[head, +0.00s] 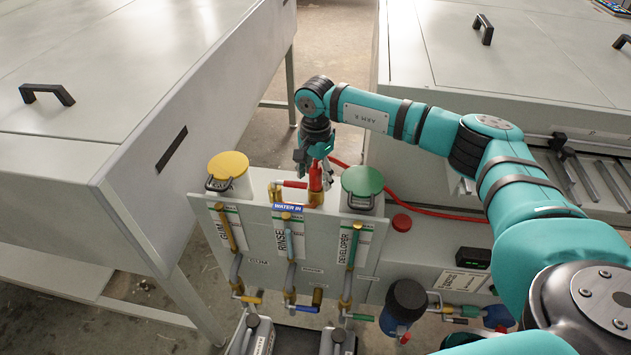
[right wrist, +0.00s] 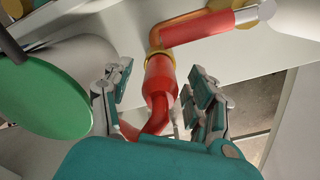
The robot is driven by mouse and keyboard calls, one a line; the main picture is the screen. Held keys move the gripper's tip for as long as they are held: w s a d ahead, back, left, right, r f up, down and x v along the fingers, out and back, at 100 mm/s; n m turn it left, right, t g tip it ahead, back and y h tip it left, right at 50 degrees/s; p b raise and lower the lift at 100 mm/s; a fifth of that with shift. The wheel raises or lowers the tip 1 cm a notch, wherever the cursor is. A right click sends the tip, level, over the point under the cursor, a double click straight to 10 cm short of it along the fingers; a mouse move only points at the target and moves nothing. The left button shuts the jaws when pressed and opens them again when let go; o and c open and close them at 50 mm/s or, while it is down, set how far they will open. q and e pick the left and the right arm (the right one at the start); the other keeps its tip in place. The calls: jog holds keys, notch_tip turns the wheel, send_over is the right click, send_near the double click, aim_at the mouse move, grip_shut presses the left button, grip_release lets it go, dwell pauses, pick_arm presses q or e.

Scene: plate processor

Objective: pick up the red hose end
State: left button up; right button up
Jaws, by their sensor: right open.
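The red hose end (head: 316,177) is a red fitting at the top of the panel, beside the WATER IN label (head: 287,208). In the right wrist view the red hose end (right wrist: 160,78) meets a brass collar on an orange pipe, and the red hose bends away below it. My right gripper (head: 316,170) is at the hose end. In the right wrist view its two fingers (right wrist: 160,95) are apart, one on each side of the red fitting, with gaps visible. My left gripper is not in view.
A green cap (head: 362,180) and a yellow cap (head: 228,165) flank the fitting. The red hose (head: 430,211) runs right behind the panel. A red-handled valve (right wrist: 210,25) is close by. Large machine housings (head: 100,120) stand left and right.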

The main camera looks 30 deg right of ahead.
grip_shut()
jog(key=shift+r, duration=0.1)
notch_tip(320, 180, up, 19)
jog(key=p, duration=1)
jog(key=shift+p, duration=0.35)
